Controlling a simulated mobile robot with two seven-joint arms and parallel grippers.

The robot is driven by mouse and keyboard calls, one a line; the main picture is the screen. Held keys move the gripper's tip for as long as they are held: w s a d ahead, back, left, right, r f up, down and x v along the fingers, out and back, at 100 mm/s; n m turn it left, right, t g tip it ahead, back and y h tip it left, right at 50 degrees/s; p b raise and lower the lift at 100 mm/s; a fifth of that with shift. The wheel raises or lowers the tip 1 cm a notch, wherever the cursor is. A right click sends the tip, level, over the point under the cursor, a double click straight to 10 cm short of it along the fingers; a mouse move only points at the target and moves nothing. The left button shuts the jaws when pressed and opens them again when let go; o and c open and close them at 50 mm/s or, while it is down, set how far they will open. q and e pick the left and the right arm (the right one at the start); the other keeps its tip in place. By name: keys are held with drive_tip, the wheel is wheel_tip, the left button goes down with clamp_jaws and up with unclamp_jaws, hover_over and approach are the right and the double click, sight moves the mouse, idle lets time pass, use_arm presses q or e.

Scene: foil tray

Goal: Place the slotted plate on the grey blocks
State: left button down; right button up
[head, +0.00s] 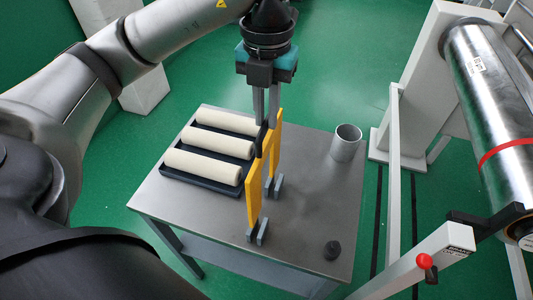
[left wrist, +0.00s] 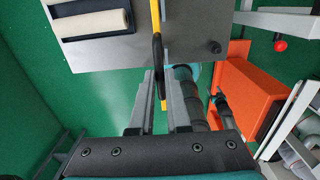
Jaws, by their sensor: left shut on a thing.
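The yellow slotted plate (head: 254,191) stands upright, seen nearly edge-on in the head view. It has a black handle (head: 262,138) at its upper edge. My left gripper (head: 267,122) points down from above and is shut on the plate at the handle. Grey blocks stand on the table under the plate: a near pair (head: 262,238) and a farther pair (head: 278,186). The plate's lower edge is at the blocks; I cannot tell whether it rests on them. In the left wrist view the plate (left wrist: 155,14) shows as a thin yellow strip between the fingers (left wrist: 159,80).
A dark tray (head: 202,184) with three cream rolls lies left of the plate on the metal table (head: 316,212). A grey cup (head: 345,143) stands at the right, and a small dark knob (head: 332,250) near the front right. A machine with a steel roller (head: 492,90) is farther right.

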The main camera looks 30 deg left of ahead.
sight(266, 151)
use_arm(q)
wheel_tip(266, 151, down, 10)
drive_tip(key=shift+r, duration=0.1)
idle(0.4)
drive_tip(key=shift+b, duration=0.35)
drive_tip(key=c, duration=0.9)
unclamp_jaws()
wheel_tip(266, 151, up, 12)
drive_tip(key=shift+p, duration=0.7)
